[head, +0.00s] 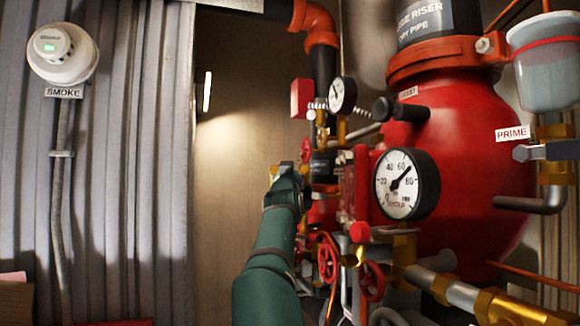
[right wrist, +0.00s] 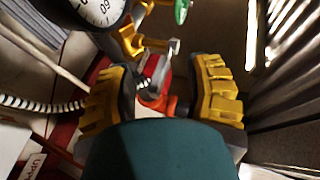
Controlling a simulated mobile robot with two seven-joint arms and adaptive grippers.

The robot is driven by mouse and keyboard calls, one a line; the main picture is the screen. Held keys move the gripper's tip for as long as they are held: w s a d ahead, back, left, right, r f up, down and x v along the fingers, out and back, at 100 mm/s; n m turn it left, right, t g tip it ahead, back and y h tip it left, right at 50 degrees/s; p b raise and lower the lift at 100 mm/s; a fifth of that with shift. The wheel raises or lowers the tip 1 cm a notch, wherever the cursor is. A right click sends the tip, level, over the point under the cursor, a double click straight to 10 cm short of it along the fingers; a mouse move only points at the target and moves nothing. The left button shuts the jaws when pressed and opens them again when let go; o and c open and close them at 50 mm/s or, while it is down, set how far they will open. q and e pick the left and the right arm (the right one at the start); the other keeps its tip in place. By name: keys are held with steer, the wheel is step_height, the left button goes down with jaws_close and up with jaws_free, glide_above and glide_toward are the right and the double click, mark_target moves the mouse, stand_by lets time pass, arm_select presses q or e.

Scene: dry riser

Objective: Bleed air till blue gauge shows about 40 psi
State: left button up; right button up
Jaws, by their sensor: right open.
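A large round gauge (head: 403,184) with a white dial and black rim is right of centre in the head view. Its needle points between 60 and 80. A smaller gauge (head: 342,95) stands above left of it; its reading is too small to tell. I see no blue on either. Part of a gauge dial (right wrist: 98,8) shows at the top left of the right wrist view. My right gripper (head: 288,175) is beside the piping, left of the large gauge. In the right wrist view its yellow fingers (right wrist: 162,85) are open, with a red fitting (right wrist: 153,75) beyond the gap. My left gripper is out of view.
Red handwheels (head: 327,262) (head: 371,281) sit low among crowded pipes, and another (head: 307,148) is near my right gripper. A big red riser body (head: 460,150) fills the right side. A brass fitting (right wrist: 130,40) and a green part (right wrist: 182,10) show beyond my fingers.

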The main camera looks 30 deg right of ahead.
steer(key=shift+w+d, duration=0.15)
steer(key=shift+w, duration=0.05)
steer(key=shift+c, duration=0.3)
jaws_close()
